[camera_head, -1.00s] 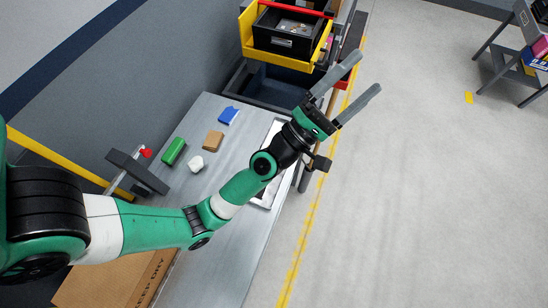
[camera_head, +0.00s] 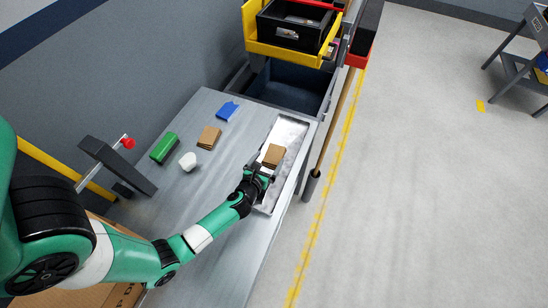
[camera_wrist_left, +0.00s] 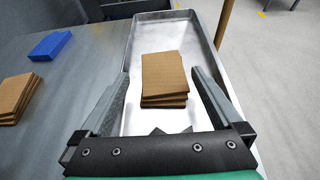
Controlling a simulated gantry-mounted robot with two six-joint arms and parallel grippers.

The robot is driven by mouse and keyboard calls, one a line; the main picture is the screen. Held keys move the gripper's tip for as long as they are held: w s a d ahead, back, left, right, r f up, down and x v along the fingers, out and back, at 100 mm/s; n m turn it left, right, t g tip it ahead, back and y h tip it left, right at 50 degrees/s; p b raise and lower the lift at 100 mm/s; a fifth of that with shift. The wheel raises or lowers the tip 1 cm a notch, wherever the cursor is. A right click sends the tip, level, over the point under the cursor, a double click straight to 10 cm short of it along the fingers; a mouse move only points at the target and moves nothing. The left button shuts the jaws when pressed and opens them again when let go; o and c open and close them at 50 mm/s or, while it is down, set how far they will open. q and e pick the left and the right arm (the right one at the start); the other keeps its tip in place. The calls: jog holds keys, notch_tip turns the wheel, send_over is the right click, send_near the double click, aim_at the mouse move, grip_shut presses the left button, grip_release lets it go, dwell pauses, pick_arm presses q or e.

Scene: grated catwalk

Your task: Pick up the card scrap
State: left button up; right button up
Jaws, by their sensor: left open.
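A small stack of brown card pieces (camera_head: 273,154) lies in the shallow metal tray (camera_head: 284,133) at the bench's right edge. The same stack shows in the left wrist view (camera_wrist_left: 164,76). A second brown card stack (camera_head: 209,137) lies on the bench to the left, also in the left wrist view (camera_wrist_left: 14,98). My left gripper (camera_head: 267,164) is over the tray, open and empty. In the left wrist view its fingers (camera_wrist_left: 162,78) stand on either side of the tray's stack, apart from it. My right gripper is not in view.
A green block (camera_head: 163,147), a white lump (camera_head: 187,162) and a blue piece (camera_head: 228,111) lie on the grey bench (camera_head: 215,195). The tray has raised walls. A dark bin (camera_head: 288,85) stands behind the bench. A wooden pole (camera_head: 333,125) stands at right.

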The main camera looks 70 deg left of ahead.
aim_at(276, 150)
pick_arm(q)
jog(key=shift+w+a+f, duration=0.25)
jog(key=shift+w+a, duration=0.15)
jog(key=shift+w, duration=0.05)
jog(key=b+x, duration=0.2)
jog(key=x, duration=0.2)
jog(key=shift+w+f, duration=0.15)
jog(key=shift+w, duration=0.05)
jog(key=shift+w+a+b, duration=0.3)
jog(key=shift+c, duration=0.3)
jog(key=c, duration=1.2)
